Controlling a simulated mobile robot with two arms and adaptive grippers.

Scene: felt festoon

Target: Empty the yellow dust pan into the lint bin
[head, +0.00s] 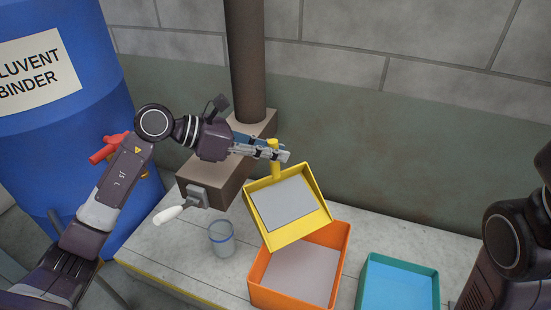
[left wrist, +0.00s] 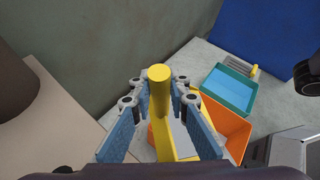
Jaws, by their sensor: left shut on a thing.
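The yellow dust pan (head: 302,233) hangs by its upright handle in my left gripper (head: 284,155), which is shut on that handle. The left wrist view shows the round handle top (left wrist: 159,74) between the blue fingers (left wrist: 160,98). The pan is tilted, its low edge overlapping an orange bin (head: 328,235) from above. A flat grey face shows inside the pan; I cannot tell whether it is lint or lining. The orange bin has a grey inside. A teal bin (head: 432,285) with a blue inside stands to its right. No label shows which is the lint bin. My right gripper is hidden.
A clear cup (head: 221,238) stands left of the orange bin on the grey bench (head: 180,258). A brown box with a white-handled lever (head: 170,214) and a vertical pipe (head: 247,60) stand behind. A blue drum (head: 60,125) is at left, a wall behind.

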